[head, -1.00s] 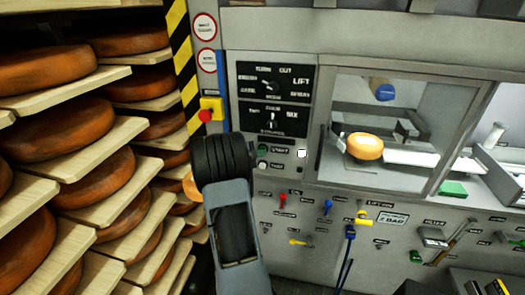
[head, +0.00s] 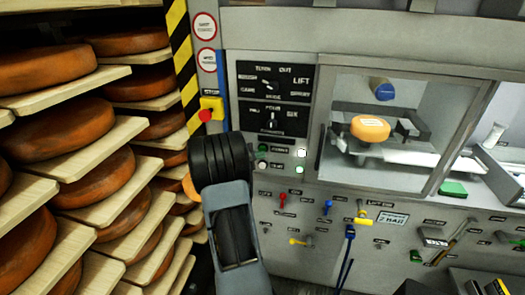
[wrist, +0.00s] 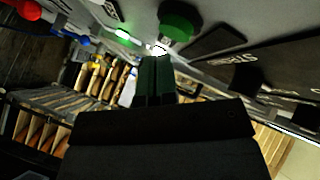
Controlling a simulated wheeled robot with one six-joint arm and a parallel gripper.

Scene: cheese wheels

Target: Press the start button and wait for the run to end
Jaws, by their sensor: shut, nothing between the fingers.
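The green start button (head: 262,148) is on the grey machine panel, beside its label; in the wrist view it is a dark green knob (wrist: 180,20) at the top. My gripper (wrist: 155,62) is shut and empty, its tips just below the knob in the picture; I cannot tell whether they touch the panel. In the head view my arm hides the gripper. A lit white lamp (head: 301,153) is right of the button. Behind the machine window, an orange cheese wheel (head: 370,128) sits raised above a holder.
Wooden shelves with cheese wheels (head: 90,122) fill the left side. A red emergency button (head: 205,115) on a yellow box is left of the panel. Two dials (head: 270,86) are above the button. Coloured valves (head: 283,197) and a blue hose (head: 350,235) are below.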

